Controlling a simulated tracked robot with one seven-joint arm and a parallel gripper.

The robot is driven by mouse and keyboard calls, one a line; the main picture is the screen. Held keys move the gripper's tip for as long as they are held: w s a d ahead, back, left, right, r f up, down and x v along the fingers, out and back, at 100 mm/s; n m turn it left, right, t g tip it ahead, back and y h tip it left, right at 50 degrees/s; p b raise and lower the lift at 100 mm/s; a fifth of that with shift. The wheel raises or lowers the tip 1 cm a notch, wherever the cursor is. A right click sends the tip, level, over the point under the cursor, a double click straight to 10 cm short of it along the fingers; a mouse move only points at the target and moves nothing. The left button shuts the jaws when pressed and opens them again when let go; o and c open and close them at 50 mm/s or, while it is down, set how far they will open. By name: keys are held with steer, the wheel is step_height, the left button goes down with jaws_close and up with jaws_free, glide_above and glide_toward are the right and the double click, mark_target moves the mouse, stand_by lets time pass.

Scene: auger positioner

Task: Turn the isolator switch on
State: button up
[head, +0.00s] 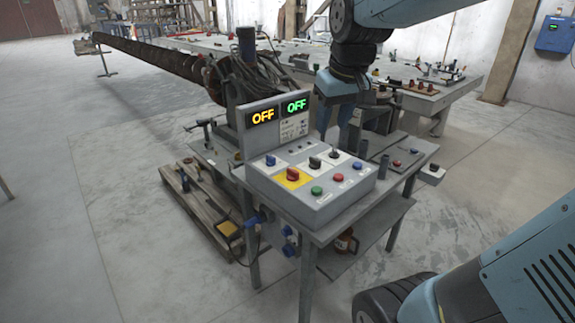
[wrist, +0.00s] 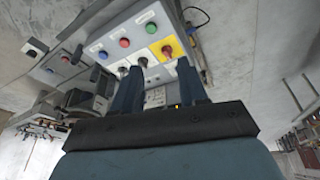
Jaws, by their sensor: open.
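The isolator switch looks to be the red rotary knob (head: 292,174) on a yellow plate, on the sloping top of a grey control box (head: 330,207). It also shows in the wrist view (wrist: 167,50), just beyond the right fingertip. My gripper (head: 335,122) hangs above the back of the box, its fingers pointing down. In the wrist view my gripper (wrist: 157,65) is open and empty, fingers apart, with no visible contact with the knob. Two displays (head: 263,115) (head: 294,106) at the box's back both read OFF, one yellow, one green.
The upright display panel stands left of my gripper. A long auger (head: 150,52) lies behind.

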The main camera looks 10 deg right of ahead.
steer(key=w+a+f+n+g, duration=0.15)
steer(key=w+f, duration=0.25)
steer(key=w, duration=0.7)
steer(key=n+g, duration=0.2)
glide_toward(293, 170)
step_height(293, 170, down, 9)
steer(key=shift+w+a+f, duration=0.1)
jaws_close()
